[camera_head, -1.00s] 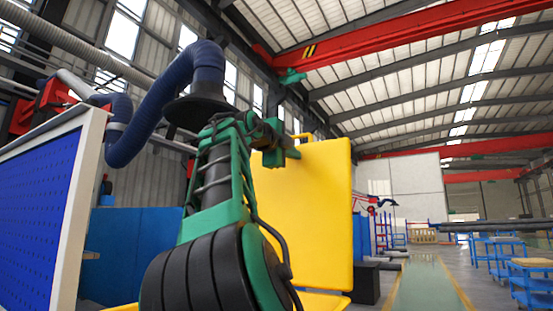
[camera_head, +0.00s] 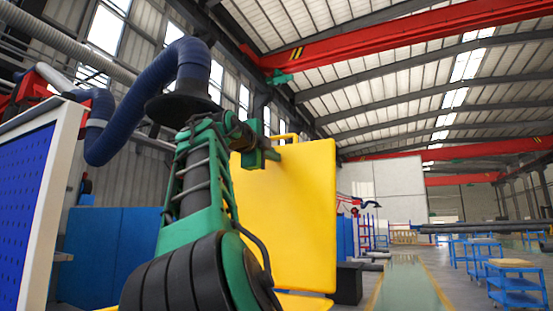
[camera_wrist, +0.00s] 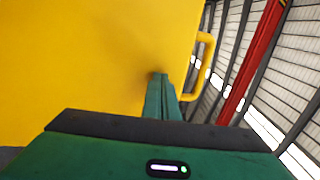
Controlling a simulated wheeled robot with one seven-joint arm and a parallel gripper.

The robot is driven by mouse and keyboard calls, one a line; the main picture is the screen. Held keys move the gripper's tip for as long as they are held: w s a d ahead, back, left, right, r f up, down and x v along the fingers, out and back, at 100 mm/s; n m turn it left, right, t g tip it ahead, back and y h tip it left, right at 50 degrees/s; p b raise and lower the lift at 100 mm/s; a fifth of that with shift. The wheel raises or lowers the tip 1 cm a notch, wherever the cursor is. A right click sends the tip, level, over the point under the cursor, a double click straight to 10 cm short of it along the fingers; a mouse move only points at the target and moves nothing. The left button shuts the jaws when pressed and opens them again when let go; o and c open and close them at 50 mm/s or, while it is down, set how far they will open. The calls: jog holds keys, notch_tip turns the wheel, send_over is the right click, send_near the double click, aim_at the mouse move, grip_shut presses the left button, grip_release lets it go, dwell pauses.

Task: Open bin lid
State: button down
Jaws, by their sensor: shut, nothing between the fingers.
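The yellow bin lid (camera_head: 290,215) stands upright in the head view, its broad flat face toward me. A yellow handle (camera_head: 285,137) shows at its top edge. A low yellow strip (camera_head: 302,301) at the bottom of the head view looks like part of the bin; the rest is hidden by my arm. My gripper (camera_head: 268,153) is at the upper left of the lid, close to its face. In the wrist view the green fingers (camera_wrist: 160,92) are shut and empty before the lid (camera_wrist: 90,70), beside the handle (camera_wrist: 203,65). I cannot tell whether they touch the lid.
A white-framed blue pegboard (camera_head: 30,200) stands at the left. A blue hose with a dark hood (camera_head: 183,105) hangs just above my arm. Blue panels (camera_head: 108,255) stand behind. A black box (camera_head: 348,283) sits right of the lid. The aisle (camera_head: 405,285) further right is clear, with blue carts beyond.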

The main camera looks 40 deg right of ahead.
jog(key=s+a+r, duration=0.3)
jog(key=s+a, duration=0.4)
jog(key=a, duration=0.4)
jog(key=shift+a+r, duration=0.15)
jog(key=shift+r, duration=0.05)
jog(key=shift+s, duration=0.1)
